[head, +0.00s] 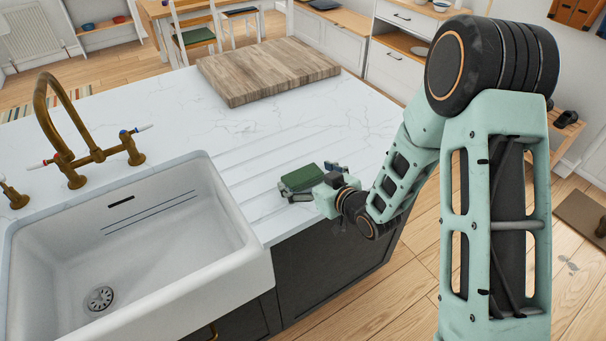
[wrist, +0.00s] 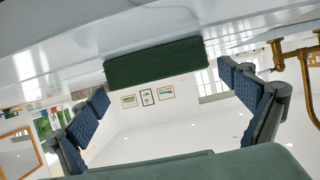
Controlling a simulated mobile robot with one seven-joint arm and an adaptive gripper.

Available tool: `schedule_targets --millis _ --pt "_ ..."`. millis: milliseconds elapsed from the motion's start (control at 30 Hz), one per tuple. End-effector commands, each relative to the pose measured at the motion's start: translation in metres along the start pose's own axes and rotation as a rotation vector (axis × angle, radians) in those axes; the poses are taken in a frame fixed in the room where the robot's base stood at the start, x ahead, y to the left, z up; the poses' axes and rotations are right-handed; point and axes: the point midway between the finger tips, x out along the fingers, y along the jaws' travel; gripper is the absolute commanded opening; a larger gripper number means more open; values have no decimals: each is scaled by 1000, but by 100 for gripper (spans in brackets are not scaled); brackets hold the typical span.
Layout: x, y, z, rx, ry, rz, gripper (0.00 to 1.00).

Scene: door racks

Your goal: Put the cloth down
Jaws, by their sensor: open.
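The cloth (head: 301,177) is a dark green, folded block. It lies on the white marbled counter (head: 330,120), near the front edge and to the right of the sink. My gripper (head: 311,183) is low over the counter at the cloth, its fingers spread to either side. In the wrist view, which is upside down, the cloth (wrist: 155,63) sits against the counter surface, between and just beyond the open fingertips of my gripper (wrist: 164,82). Gaps show between the cloth and both fingers there.
A white sink (head: 130,250) with a brass tap (head: 75,155) is at the left. A wooden board (head: 268,70) lies at the back of the counter. Grooves run across the counter between board and sink. The counter's right side is clear.

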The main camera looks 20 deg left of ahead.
Motion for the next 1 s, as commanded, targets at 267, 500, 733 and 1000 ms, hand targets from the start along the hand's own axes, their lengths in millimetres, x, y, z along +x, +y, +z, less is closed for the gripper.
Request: schedule_targets --millis 267,500,733,1000 --pt "-60 2 1 0 2 5 96" --pt "-96 1 0 0 2 4 96" --pt "-106 0 0 1 1 2 96" --pt "-105 0 0 1 1 1 96"
